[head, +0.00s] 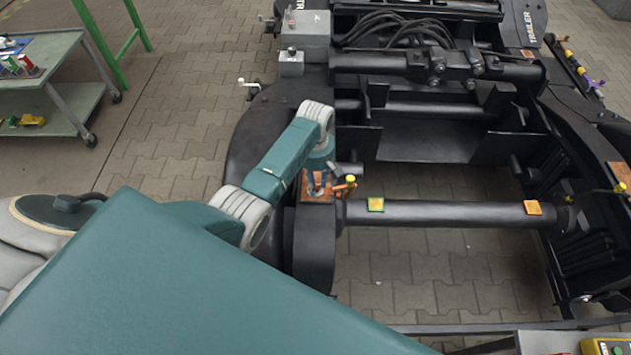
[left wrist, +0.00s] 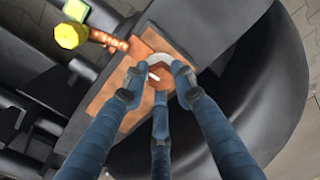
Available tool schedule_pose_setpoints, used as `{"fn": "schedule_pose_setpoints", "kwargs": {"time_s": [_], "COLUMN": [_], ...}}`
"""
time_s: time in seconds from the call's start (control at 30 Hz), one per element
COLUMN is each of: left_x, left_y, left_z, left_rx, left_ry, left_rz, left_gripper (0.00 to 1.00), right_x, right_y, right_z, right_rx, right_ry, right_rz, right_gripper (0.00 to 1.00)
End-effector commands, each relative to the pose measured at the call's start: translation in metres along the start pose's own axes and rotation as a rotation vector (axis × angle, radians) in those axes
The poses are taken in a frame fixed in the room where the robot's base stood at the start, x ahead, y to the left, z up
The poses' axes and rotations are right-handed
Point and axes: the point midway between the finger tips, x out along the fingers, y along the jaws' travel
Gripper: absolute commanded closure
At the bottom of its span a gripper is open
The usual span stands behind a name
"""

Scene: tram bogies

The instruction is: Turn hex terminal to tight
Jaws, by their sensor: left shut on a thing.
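The hex terminal (left wrist: 162,79) is a copper-coloured hexagonal piece with a pale grey rim and a small white mark. It sits on a copper plate (left wrist: 113,96) fixed to the black bogie frame, and the plate also shows in the head view (head: 309,197). My left gripper (left wrist: 157,82) is shut on the hex terminal from above, with its blue fingers around it. In the head view my left gripper (head: 317,185) is small and the terminal is hidden by it. My right gripper is in neither view.
Beside the plate a copper rod ends in a yellow hex head (left wrist: 71,36). A green trolley (head: 55,105) stands at the far left.

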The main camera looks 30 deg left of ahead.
Motion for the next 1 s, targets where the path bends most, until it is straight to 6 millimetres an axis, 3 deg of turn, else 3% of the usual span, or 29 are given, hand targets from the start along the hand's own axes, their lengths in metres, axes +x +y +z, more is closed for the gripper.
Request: {"fn": "schedule_pose_setpoints", "kwargs": {"time_s": [0.37,1.0], "left_x": [-0.002,-0.001], "left_y": [-0.002,-0.002], "left_z": [0.001,0.001], "left_rx": [0.141,0.735], "left_ry": [-0.001,-0.003], "left_rz": [-0.005,-0.006], "left_gripper": [1.00,1.00], "right_x": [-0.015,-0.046], "right_y": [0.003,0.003], "right_z": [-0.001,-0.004], "right_rx": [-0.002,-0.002], "right_ry": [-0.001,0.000], "right_rz": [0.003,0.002], "right_gripper": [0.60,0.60]}}
